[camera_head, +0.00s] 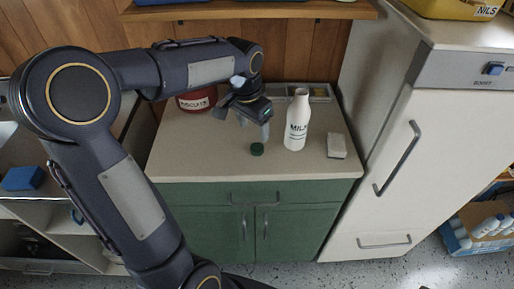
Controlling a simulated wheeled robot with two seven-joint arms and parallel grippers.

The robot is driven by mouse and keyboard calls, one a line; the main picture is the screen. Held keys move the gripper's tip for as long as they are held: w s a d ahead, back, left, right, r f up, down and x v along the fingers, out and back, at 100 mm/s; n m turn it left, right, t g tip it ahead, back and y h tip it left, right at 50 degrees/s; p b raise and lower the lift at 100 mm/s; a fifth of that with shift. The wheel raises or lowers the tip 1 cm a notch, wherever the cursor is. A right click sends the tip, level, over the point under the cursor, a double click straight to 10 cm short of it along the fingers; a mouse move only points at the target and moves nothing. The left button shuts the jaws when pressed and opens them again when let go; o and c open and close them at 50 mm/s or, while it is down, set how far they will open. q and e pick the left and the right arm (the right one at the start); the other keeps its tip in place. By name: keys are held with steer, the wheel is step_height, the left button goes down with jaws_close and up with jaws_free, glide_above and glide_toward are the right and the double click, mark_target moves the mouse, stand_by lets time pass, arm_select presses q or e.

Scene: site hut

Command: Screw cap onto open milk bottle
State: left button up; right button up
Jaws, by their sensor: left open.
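The white milk bottle (296,122) stands upright on the counter, its label reading MIL in part. A small dark green cap (257,149) lies on the counter to the left of the bottle. My left gripper (254,138) points down just above the cap, with its fingers open. I cannot tell whether a fingertip touches the cap. The bottle stands to the right of the gripper, apart from it. My right gripper is not in view.
A red biscuit tin (197,101) stands behind my left arm. A grey divided tray (319,93) lies at the back, and a pale block (336,146) lies right of the bottle. A tall white fridge (385,140) bounds the counter (200,160) on the right. A wooden shelf (250,10) hangs above.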

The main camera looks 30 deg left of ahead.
mark_target(257, 147)
arm_select(q)
steer(key=shift+w+f, duration=0.2)
steer(key=shift+f, duration=1.1)
steer(key=shift+w+d+f, duration=0.1)
steer(key=shift+w+f, duration=0.1)
steer(key=shift+f, duration=1.1)
steer(key=shift+w+d+f, duration=0.1)
steer(key=shift+w+f, duration=0.05)
steer(key=shift+f, duration=1.15)
steer(key=c, duration=1.1)
